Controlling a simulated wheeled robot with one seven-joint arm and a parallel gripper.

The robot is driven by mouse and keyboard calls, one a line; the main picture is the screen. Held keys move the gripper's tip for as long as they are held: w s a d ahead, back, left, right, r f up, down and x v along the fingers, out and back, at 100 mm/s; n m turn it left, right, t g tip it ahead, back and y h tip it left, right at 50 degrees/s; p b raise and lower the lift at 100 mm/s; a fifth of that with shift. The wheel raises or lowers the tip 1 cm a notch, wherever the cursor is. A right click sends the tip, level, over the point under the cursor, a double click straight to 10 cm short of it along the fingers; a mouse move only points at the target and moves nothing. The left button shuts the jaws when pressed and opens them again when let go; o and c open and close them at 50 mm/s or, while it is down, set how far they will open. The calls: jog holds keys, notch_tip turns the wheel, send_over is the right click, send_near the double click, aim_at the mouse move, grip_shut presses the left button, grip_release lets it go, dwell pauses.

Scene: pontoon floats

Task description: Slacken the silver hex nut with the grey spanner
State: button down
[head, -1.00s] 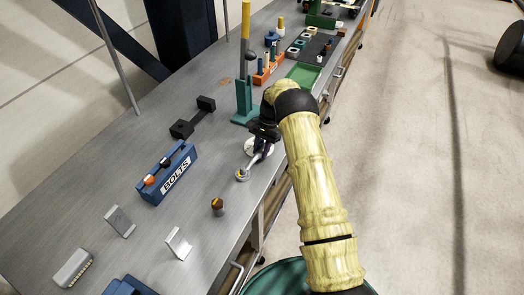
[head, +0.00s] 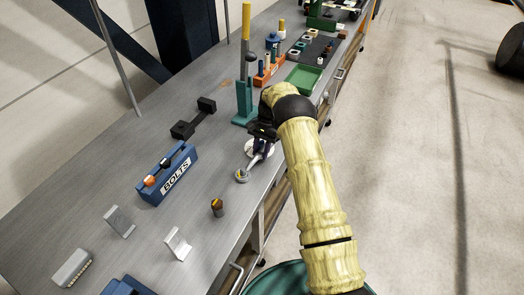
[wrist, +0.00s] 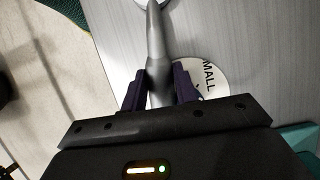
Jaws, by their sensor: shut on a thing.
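The grey spanner (wrist: 157,45) runs up the middle of the wrist view, with its far end cut off at the top edge. My gripper (wrist: 158,92) is shut on its handle, with one dark purple finger on each side. In the head view my gripper (head: 261,147) is low over the bench near its front edge. The spanner's head (head: 241,175) points toward the lower left, close to the bench top. I cannot make out the silver hex nut apart from the spanner's head at this size.
A white disc marked "SMALL" (wrist: 207,78) lies under my gripper. A teal stand (head: 244,105) is just behind it. A blue "BOLTS" box (head: 168,178), a black dumbbell-shaped piece (head: 193,120) and a brown-and-orange peg (head: 217,207) stand around. Bare bench lies between them.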

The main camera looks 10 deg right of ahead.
jog(key=shift+w+a+r, duration=0.25)
jog(key=shift+a+r, duration=0.05)
jog(key=shift+s+d+f+p, duration=0.1)
jog(key=shift+s+d+p, duration=0.05)
jog(key=shift+p, duration=0.15)
dwell(0.3)
jog(key=shift+s+d+f+m, duration=0.1)
jog(key=shift+s+d+m, duration=0.2)
jog(key=shift+m, duration=0.2)
jog(key=shift+s+d+f, duration=0.15)
jog(key=shift+d, duration=0.1)
jog(key=shift+p, duration=0.3)
jog(key=shift+s+d+r+p, duration=0.15)
jog(key=shift+r+p, duration=0.45)
jog(key=shift+r, duration=0.65)
jog(key=shift+r+p, duration=0.65)
jog(key=shift+r, duration=0.55)
